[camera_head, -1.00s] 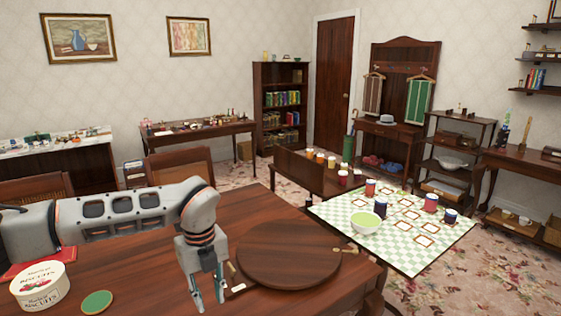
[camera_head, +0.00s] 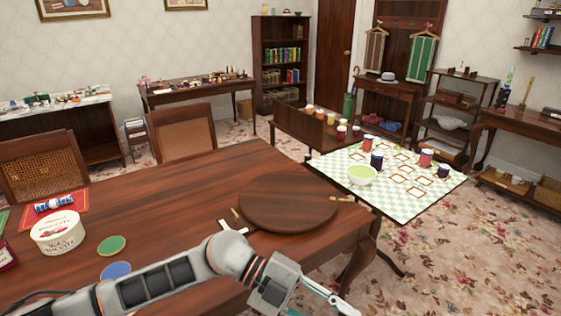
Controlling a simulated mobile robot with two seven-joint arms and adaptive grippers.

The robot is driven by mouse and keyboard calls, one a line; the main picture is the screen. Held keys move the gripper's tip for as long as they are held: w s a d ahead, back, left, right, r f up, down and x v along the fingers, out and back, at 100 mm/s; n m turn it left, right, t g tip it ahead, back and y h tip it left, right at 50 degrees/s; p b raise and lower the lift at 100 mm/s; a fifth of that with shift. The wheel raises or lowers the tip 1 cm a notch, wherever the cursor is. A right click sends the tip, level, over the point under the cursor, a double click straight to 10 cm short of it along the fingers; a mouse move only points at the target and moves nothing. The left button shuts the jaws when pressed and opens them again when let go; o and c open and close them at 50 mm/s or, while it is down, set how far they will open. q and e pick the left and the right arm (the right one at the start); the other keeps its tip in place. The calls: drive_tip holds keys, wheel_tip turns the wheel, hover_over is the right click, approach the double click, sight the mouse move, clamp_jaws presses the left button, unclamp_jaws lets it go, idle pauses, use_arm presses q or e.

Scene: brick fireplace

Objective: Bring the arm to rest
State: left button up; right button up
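My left arm comes in from the lower left across the front of the dark wooden table (camera_head: 180,215). My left gripper (camera_head: 322,305) is at the bottom of the head view, in front of the table's near right part. Its fingers point down and to the right, look spread apart, and nothing shows between them. The lower part of the gripper is cut by the picture's edge. My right gripper is not in view.
A round wooden board (camera_head: 288,203) lies on the table beyond my arm. A white biscuit tin (camera_head: 58,232), a green coaster (camera_head: 111,245) and a blue coaster (camera_head: 116,270) are at the left. A green checked surface (camera_head: 408,205) with a bowl (camera_head: 362,175) and jars stands at the right.

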use_arm(q)
drive_tip(key=w+d+r+n+t+h, duration=0.1)
drive_tip(key=w+r+n+t+h, duration=0.2)
drive_tip(key=r+n+t+h, duration=0.45)
drive_tip(key=w+a+f+n+t, duration=0.3)
drive_tip(key=w+a+n+t, duration=0.1)
drive_tip(key=n+t, duration=0.25)
drive_tip(key=w+a+f+n+t+y, duration=0.3)
drive_tip(key=a+f+n+t+y, duration=0.4)
drive_tip(key=a+f+n+y, duration=0.3)
drive_tip(key=s+a+f+n+g+y, duration=0.2)
drive_tip(key=s+a+f+y, duration=0.2)
drive_tip(key=s+a+f, duration=0.3)
drive_tip(key=s+a+f+n+g+y, duration=0.2)
drive_tip(key=s+a+f+y, duration=0.2)
drive_tip(key=s+a+f, duration=0.3)
drive_tip(key=a+f, duration=0.4)
drive_tip(key=f, duration=0.4)
drive_tip(key=shift+n+g, duration=0.4)
